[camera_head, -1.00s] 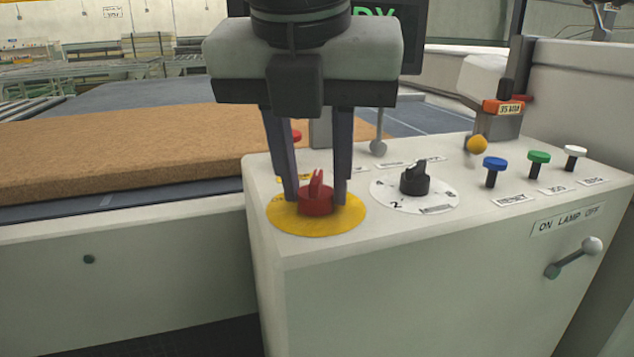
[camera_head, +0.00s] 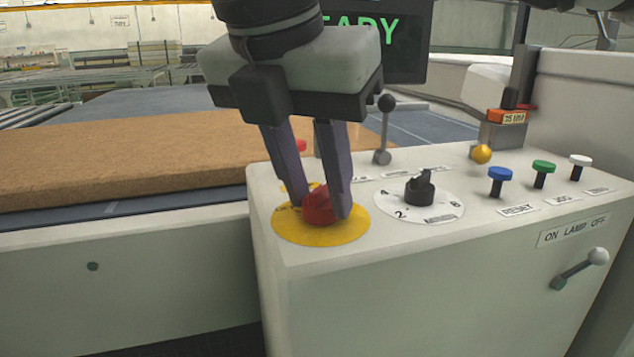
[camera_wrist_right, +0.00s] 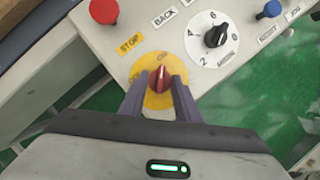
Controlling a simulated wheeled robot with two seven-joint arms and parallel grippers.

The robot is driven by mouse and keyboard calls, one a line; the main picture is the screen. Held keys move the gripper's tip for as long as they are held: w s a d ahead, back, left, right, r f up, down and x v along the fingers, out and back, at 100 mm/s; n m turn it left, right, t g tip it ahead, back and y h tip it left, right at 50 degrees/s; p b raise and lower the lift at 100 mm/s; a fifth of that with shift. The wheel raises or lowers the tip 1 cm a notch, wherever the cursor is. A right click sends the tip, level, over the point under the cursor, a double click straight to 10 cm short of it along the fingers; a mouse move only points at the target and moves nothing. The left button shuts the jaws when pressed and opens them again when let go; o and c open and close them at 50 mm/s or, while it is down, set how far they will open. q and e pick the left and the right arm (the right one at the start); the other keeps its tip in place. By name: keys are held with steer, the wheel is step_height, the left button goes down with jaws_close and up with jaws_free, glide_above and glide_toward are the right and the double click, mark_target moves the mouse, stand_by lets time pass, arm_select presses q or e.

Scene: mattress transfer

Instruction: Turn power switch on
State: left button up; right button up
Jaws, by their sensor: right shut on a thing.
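The red power switch knob (camera_head: 318,207) sits on a round yellow plate (camera_head: 300,233) at the left front of the control box. My right gripper (camera_head: 320,203) comes down from above, tilted, and is shut on the red knob, one finger on each side. In the right wrist view the red knob (camera_wrist_right: 159,79) shows between the two fingers on the yellow plate (camera_wrist_right: 158,101). The screen (camera_head: 400,45) behind the arm shows green letters, partly hidden, reading "EADY". My left gripper is not in view.
Close by on the control box (camera_head: 430,245) are a black dial (camera_head: 420,190), an upright lever (camera_head: 384,130), and blue (camera_head: 500,177), green (camera_head: 543,168) and white (camera_head: 580,162) buttons. A lamp lever (camera_head: 580,268) juts from the front. A brown mattress (camera_head: 120,150) lies left.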

steer(key=o, duration=1)
arm_select(q)
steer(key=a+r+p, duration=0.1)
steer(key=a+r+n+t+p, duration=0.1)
steer(key=p, duration=0.1)
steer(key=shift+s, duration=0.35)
arm_select(e)
steer(key=v, duration=1)
steer(key=shift+r, duration=0.2)
